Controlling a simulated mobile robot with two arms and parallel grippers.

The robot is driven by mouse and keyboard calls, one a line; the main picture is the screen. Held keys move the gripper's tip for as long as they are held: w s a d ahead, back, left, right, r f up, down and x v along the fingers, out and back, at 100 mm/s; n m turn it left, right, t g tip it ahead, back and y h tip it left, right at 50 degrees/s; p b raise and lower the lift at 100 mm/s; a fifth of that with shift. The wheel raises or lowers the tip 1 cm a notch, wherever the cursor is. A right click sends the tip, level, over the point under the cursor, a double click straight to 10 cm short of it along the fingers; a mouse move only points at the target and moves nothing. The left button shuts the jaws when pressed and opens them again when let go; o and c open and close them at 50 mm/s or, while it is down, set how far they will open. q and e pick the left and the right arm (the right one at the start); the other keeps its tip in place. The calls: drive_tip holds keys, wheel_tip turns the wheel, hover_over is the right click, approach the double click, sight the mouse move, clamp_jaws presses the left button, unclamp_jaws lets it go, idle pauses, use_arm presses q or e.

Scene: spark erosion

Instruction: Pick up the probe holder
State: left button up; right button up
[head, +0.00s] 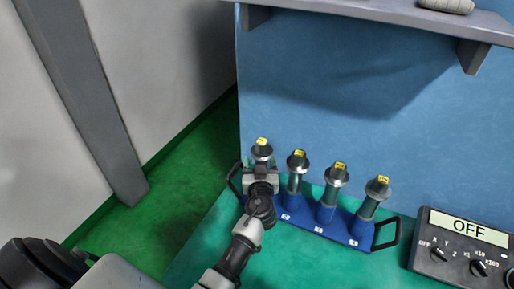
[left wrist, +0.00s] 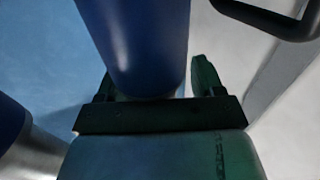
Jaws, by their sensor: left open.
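Several upright probe holders with silver collars and yellow tops stand in a row in a blue rack (head: 303,223) in the head view. The leftmost probe holder (head: 262,151) is at my left gripper (head: 262,172), which hides its middle and lower part. The others, such as the second probe holder (head: 296,161), stand free to its right. In the left wrist view, a blue cylinder (left wrist: 143,40) stands between the two open dark fingers of the left gripper (left wrist: 152,85). Whether the fingers touch it cannot be told. My right gripper is not in view.
The rack has a dark handle (head: 387,234) at its right end. A grey control box (head: 462,248) with an "OFF" display and knobs is at the right. A grey shelf (head: 390,16) overhangs the blue back wall. The green bench (head: 320,262) is clear in front.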

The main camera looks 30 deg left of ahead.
use_arm(q)
drive_tip(key=shift+f, duration=0.1)
drive_tip(key=shift+d, duration=0.35)
drive_tip(key=shift+c, duration=1.5)
drive_tip(key=shift+a, duration=0.15)
drive_tip(key=c, duration=0.5)
clamp_jaws()
drive_tip(key=shift+r, duration=0.35)
wheel_tip(320, 180, up, 17)
drive_tip(key=shift+f+p, duration=0.1)
drive_tip(key=shift+p, duration=0.3)
drive_tip(key=shift+r, duration=0.45)
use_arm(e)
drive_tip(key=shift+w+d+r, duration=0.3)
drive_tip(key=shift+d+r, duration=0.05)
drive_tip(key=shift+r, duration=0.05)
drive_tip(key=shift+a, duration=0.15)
